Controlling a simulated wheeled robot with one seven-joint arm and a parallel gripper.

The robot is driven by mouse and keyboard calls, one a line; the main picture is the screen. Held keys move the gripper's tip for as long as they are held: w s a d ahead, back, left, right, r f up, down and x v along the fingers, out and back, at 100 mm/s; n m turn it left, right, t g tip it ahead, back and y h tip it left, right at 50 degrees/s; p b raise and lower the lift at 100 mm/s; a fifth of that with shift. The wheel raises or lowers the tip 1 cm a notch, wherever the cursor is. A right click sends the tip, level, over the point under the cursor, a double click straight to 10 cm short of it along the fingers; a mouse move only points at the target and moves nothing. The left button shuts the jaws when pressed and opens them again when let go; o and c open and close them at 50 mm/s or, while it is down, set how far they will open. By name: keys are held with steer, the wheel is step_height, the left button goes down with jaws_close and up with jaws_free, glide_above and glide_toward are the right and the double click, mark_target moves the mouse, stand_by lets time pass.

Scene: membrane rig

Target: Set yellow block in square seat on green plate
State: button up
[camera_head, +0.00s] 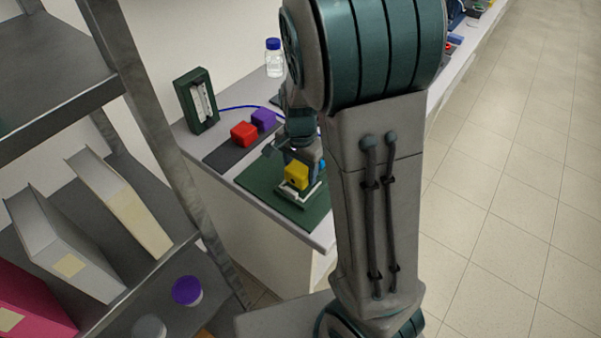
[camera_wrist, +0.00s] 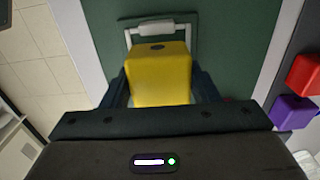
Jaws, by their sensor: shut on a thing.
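The yellow block (camera_head: 296,175) is between the fingers of my gripper (camera_head: 292,165), which is shut on it. In the wrist view the yellow block (camera_wrist: 158,77) fills the space between the dark fingers, with a small dark hole in one face. The green plate (camera_head: 262,184) lies under the block on the bench; it also shows in the wrist view (camera_wrist: 235,45). A pale square frame, the seat (camera_wrist: 150,29), shows just beyond the block and is partly hidden by it. I cannot tell whether the block touches the seat.
A red block (camera_head: 243,134) and a purple block (camera_head: 263,120) sit on a dark mat (camera_head: 222,155) beside the plate. A dark green framed device (camera_head: 197,101), a blue cable and a blue-capped bottle (camera_head: 274,58) stand behind. A metal shelf (camera_head: 150,120) stands left. My arm hides the bench's right part.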

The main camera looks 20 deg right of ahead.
mark_target(300, 176)
steer(key=shift+f, duration=1.25)
steer(key=shift+f, duration=0.25)
steer(key=o, duration=1.1)
steer(key=shift+r, duration=0.15)
